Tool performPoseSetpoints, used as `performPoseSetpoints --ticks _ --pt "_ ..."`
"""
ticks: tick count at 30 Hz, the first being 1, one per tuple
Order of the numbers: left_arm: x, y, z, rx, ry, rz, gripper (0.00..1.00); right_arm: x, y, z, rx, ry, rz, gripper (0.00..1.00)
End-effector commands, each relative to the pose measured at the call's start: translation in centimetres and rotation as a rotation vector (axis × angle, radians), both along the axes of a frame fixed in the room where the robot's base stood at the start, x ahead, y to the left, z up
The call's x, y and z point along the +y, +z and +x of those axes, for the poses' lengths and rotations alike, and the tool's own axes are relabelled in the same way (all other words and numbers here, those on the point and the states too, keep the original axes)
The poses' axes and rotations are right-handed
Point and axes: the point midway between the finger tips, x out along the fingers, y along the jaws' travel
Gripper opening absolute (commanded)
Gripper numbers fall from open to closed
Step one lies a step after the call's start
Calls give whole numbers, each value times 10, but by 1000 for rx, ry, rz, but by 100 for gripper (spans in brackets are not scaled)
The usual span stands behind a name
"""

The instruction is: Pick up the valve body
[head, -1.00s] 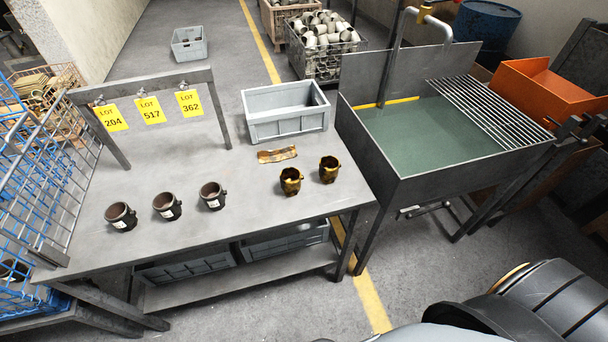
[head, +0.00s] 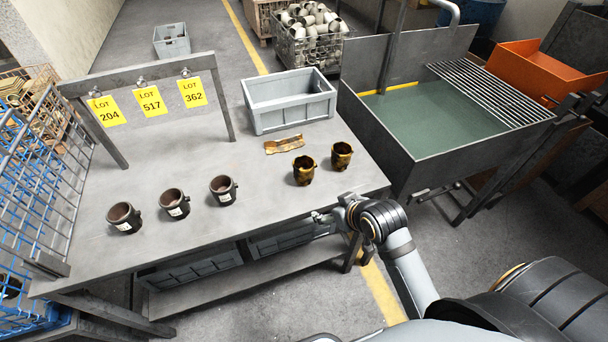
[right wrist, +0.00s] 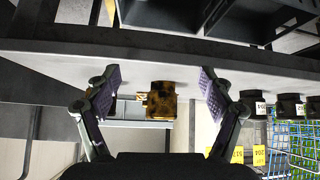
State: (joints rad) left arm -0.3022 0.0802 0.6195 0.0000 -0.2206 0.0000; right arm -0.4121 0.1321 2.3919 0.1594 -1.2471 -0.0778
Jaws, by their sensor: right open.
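Two yellow-brown valve bodies stand upright on the grey bench (head: 150,250), a nearer one (head: 304,170) and one farther right (head: 342,155). Three dark valve bodies with white labels stand to the left: the leftmost (head: 124,218), the middle one (head: 174,203) and the right one (head: 223,190). My right gripper (head: 318,217) is at the bench's front edge, in front of the yellow-brown pair and apart from them. In the right wrist view, which is upside down, its fingers are open and empty, with a yellow-brown valve body (right wrist: 161,101) beyond and between them. My left gripper is out of view.
A curved brown piece (head: 284,144) and an open grey bin (head: 290,102) are on the bench behind. A frame with yellow lot cards (head: 150,101) stands back left. A sink tank (head: 430,125) is to the right. The bench's front middle is clear.

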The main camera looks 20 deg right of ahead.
Motion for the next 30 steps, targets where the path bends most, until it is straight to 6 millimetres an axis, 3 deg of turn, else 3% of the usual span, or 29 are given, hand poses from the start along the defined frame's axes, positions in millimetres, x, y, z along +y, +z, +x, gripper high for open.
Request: performPoseSetpoints --ticks 1,3,7,10,14,21,30 --pt "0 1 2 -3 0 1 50 4 11 22 -71 14 20 81" --pt "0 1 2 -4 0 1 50 10 28 44 -165 34 46 81" --pt "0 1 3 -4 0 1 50 17 54 72 -290 56 83 81" --pt "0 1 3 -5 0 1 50 18 63 81 -331 62 94 81" --pt "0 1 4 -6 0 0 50 20 61 87 -335 59 97 81" --pt "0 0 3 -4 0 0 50 28 42 121 -334 59 98 81" --pt "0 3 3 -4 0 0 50 32 36 139 -334 60 97 81"
